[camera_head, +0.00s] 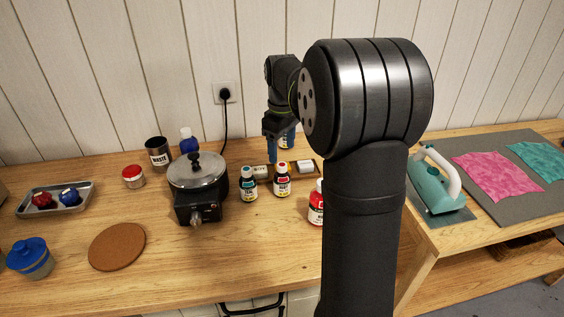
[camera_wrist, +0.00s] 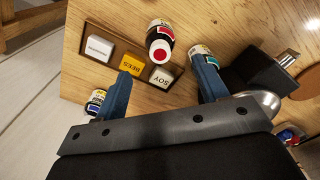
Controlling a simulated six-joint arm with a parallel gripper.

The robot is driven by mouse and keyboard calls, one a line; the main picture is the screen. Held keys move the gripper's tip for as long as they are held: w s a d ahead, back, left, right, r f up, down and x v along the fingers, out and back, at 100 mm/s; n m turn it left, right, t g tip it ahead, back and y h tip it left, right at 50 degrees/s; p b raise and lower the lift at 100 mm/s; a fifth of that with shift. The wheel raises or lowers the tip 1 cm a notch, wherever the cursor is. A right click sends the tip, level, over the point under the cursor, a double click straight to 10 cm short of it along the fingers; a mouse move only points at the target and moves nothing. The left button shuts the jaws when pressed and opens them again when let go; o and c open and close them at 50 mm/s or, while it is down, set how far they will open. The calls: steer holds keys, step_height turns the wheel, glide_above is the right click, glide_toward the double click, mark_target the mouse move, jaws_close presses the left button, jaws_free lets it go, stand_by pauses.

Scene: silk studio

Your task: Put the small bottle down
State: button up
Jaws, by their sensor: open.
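Three small bottles are in view. A red-labelled one with a red cap (camera_head: 282,180) stands on the table, also seen in the wrist view (camera_wrist: 160,45). A blue-labelled one (camera_head: 287,139) is partly hidden behind my gripper (camera_head: 272,155); a blue and yellow label shows beside the left finger in the wrist view (camera_wrist: 95,101). My gripper's blue fingers (camera_wrist: 160,64) are spread apart, with no bottle gripped between them. I cannot tell which bottle the task means.
A wooden tray (camera_wrist: 99,30) holds blocks, including the SOY block (camera_wrist: 162,77). A lidded pot (camera_head: 197,180) on a heater stands left. A larger red bottle (camera_head: 316,208) is partly behind my arm. The front table, right of the cork mat (camera_head: 117,246), is clear.

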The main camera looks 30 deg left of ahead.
mark_target(282, 165)
step_height(282, 165, up, 4)
steer(key=shift+f, duration=0.1)
stand_by(0.4)
step_height(282, 165, down, 12)
steer(key=shift+f, duration=0.15)
steer(key=shift+r, duration=2)
